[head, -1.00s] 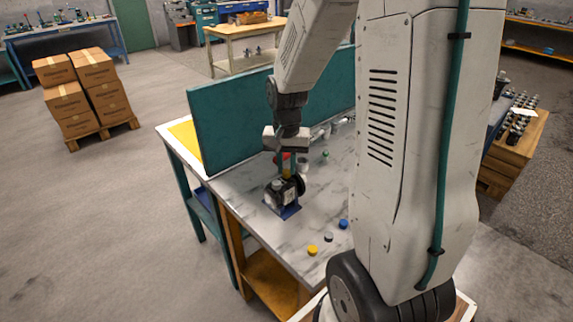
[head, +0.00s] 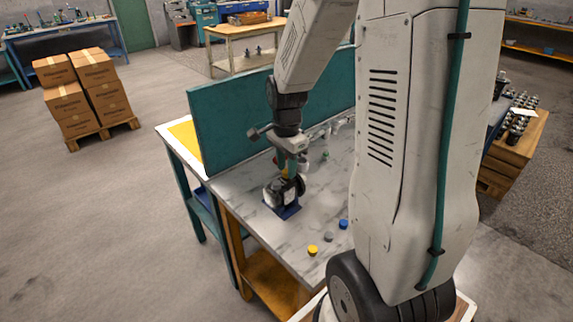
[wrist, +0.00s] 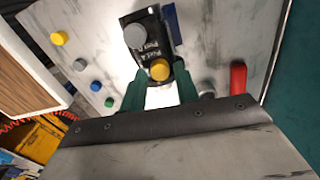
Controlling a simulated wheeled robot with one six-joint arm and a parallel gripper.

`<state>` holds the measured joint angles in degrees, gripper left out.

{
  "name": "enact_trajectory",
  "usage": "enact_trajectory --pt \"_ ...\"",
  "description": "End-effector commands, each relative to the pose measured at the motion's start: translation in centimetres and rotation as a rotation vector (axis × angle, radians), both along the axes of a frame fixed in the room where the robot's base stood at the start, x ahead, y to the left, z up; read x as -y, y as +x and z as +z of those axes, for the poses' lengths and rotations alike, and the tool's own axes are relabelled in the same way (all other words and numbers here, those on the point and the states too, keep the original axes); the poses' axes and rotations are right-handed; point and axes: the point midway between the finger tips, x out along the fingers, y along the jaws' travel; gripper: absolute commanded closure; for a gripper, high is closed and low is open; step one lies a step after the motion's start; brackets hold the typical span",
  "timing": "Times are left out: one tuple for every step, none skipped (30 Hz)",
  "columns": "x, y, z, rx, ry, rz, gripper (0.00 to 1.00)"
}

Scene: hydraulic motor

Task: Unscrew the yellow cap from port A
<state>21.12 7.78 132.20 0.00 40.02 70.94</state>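The dark motor (head: 283,191) stands on a blue base plate on the marble-topped bench. Its yellow cap (wrist: 160,69) sits on the port beside small "PORT A" lettering in the wrist view, and it also shows in the head view (head: 286,173). A grey round part (wrist: 136,36) shows further along the motor. My gripper (wrist: 161,80) is over the motor with its two green fingers on either side of the yellow cap. The fingers appear apart, with gaps beside the cap. The exact height of the fingertips over the cap is hard to tell.
Loose yellow (head: 313,250), grey (head: 328,237) and blue (head: 343,224) caps lie near the bench's front edge. A red object (wrist: 238,78) lies on the bench beyond my right finger. A teal panel (head: 235,120) stands along the bench's back.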

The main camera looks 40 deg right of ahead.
Motion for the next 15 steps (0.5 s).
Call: enact_trajectory --pt "0.00 0.00 0.00 0.000 0.000 -0.041 0.69" --pt "0.00 0.00 0.00 0.000 0.000 -0.062 0.69" --pt "0.00 0.00 0.00 0.000 0.000 -0.080 0.69" --pt "0.00 0.00 0.00 0.000 0.000 -0.090 0.69" --pt "0.00 0.00 0.00 0.000 0.000 -0.094 0.69" --pt "0.00 0.00 0.00 0.000 0.000 -0.096 0.69" --pt "0.00 0.00 0.00 0.000 0.000 -0.096 0.69" --pt "0.00 0.00 0.00 0.000 0.000 -0.095 0.69" --pt "0.00 0.00 0.00 0.000 0.000 -0.095 0.69" --pt "0.00 0.00 0.00 0.000 0.000 -0.094 0.69" --pt "0.00 0.00 0.00 0.000 0.000 -0.094 0.69" --pt "0.00 0.00 0.00 0.000 0.000 -0.095 0.69" --pt "0.00 0.00 0.00 0.000 0.000 -0.095 0.69" --pt "0.00 0.00 0.00 0.000 0.000 -0.095 0.69" --pt "0.00 0.00 0.00 0.000 0.000 -0.095 0.69"
